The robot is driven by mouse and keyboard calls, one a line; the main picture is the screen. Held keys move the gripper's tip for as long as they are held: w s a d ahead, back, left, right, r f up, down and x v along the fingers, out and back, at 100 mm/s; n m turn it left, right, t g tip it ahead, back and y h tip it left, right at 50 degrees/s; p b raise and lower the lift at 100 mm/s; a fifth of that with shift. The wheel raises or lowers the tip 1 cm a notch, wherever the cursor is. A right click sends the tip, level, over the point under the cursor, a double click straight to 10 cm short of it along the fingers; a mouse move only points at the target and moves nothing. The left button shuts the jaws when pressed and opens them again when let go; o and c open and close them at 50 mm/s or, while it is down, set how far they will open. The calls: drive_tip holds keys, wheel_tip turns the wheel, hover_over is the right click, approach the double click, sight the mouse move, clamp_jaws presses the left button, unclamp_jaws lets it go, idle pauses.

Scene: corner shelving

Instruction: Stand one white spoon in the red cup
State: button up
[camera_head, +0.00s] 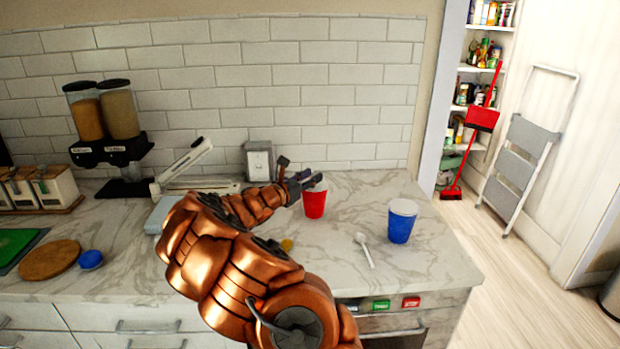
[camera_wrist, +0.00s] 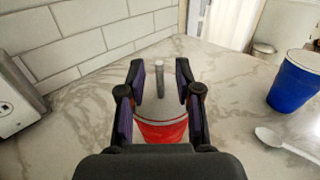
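The red cup (camera_head: 314,204) stands upright on the marble counter. My gripper (camera_head: 306,181) is at the cup's rim in the head view. In the wrist view the red cup (camera_wrist: 162,132) shows below and between my fingers (camera_wrist: 160,84), which are apart. A narrow pale piece, likely a spoon handle (camera_wrist: 160,80), rises between the fingertips with a gap on each side. Its lower end and any contact with the cup are unclear. Another white spoon (camera_head: 364,250) lies flat on the counter; it also shows in the wrist view (camera_wrist: 285,143).
A blue cup (camera_head: 401,222) stands to the right near the counter's edge. A grey metal box (camera_head: 259,162) and a white device (camera_head: 190,180) stand behind and left. The tiled wall is close behind. Bare counter lies between the cups.

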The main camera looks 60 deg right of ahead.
idle(0.3)
drive_tip(key=w+a, duration=0.1)
drive_tip(key=a, duration=1.1)
drive_tip(key=shift+w, duration=0.15)
idle(0.8)
